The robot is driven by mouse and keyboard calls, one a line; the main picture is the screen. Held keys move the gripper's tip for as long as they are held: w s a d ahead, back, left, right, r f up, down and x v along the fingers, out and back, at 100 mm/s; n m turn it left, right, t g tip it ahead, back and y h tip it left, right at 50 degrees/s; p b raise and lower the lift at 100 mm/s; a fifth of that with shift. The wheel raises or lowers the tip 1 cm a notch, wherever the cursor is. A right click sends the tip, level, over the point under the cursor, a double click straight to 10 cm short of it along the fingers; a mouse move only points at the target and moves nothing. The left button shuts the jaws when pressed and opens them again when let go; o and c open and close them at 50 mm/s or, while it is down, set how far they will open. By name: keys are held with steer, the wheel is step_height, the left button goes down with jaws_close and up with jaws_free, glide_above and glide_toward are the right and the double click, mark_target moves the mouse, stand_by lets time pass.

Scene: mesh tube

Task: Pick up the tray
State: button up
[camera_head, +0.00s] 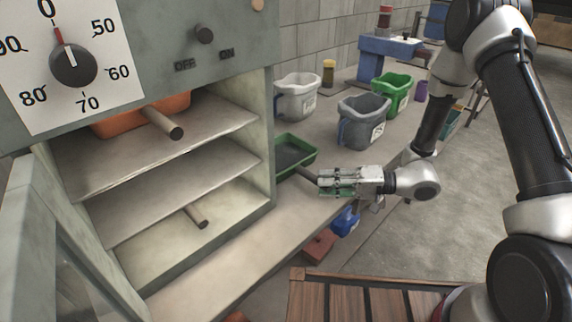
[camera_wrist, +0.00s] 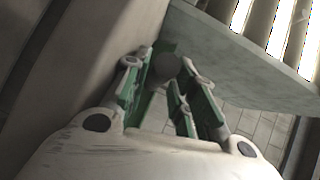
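A green tray (camera_head: 296,150) with a dark inside sits on the counter, just right of the oven cabinet. Its short dark handle (camera_head: 306,173) points towards my gripper (camera_head: 321,182), whose fingertips are at the handle's end. In the wrist view the round handle end (camera_wrist: 166,66) shows between and just beyond the green-padded fingers of my gripper (camera_wrist: 167,88). The fingers are apart, with a gap between them. I cannot tell whether either finger touches the handle. An orange tray (camera_head: 188,101) with its own handle is on the cabinet's upper shelf.
The open oven cabinet (camera_head: 262,130) has shelves and another handle (camera_head: 196,216) low inside. A white bin (camera_head: 297,98), a grey bin (camera_head: 362,122) and a green bin (camera_head: 392,90) stand behind the tray. The counter front (camera_head: 215,270) is bare.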

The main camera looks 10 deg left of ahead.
jaws_close()
steer(key=shift+r, duration=0.1)
